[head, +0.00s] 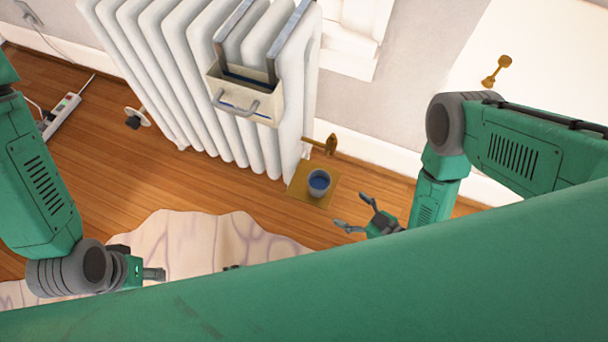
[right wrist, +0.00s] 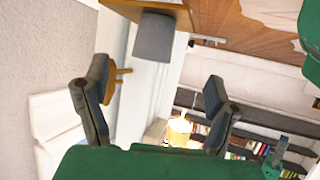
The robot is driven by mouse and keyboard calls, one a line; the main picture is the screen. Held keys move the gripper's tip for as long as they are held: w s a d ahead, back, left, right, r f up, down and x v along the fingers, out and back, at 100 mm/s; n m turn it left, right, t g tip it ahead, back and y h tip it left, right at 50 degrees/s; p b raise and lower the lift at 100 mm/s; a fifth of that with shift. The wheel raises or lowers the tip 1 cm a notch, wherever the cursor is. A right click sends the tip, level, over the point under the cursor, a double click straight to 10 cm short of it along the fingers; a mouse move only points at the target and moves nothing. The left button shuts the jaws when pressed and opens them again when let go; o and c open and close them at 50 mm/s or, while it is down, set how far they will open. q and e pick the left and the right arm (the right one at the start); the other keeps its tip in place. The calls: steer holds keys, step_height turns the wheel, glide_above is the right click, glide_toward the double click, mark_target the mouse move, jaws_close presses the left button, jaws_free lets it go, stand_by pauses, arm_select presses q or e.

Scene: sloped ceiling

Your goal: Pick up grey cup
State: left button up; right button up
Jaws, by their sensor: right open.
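The grey cup (head: 325,190) stands upright on a square wooden board (head: 298,190) near the radiator's right end. The cup's inside looks dark blue. In the right wrist view, the cup (right wrist: 155,38) appears beyond the fingertips, on the board (right wrist: 178,13). My right gripper (head: 349,211) is open and empty, just right of and below the cup in the head view, apart from it. Its spread fingers also show in the right wrist view (right wrist: 158,70). My left gripper (head: 153,274) is far to the left over the pale rug; its fingers are mostly hidden.
A white radiator (head: 175,60) stands behind the cup, with a cream hanging box (head: 262,105) on it. A small brown wooden object (head: 331,145) is just behind the board. A power strip (head: 62,115) lies at left. A pale patterned rug (head: 200,240) covers the near floor.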

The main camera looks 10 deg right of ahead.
steer(key=b, duration=0.3)
glide_toward(311, 181)
steer(key=shift+w+a+f, duration=0.25)
steer(key=shift+a+f, duration=0.1)
steer(key=shift+f, duration=0.35)
steer(key=shift+w+a, duration=0.45)
steer(key=shift+a, duration=0.1)
steer(key=w+b, duration=0.1)
steer(key=w+f+b, duration=0.1)
steer(key=w, duration=0.1)
steer(key=shift+a+f+b, duration=0.3)
steer(key=shift+a+b, duration=0.05)
steer(key=shift+b, duration=0.05)
steer(key=shift+w+a+f, duration=0.15)
steer(key=shift+w+a, duration=0.05)
steer(key=shift+w, duration=0.3)
steer(key=shift+a, duration=0.15)
steer(key=shift+a, duration=0.1)
steer(key=c, duration=1.3)
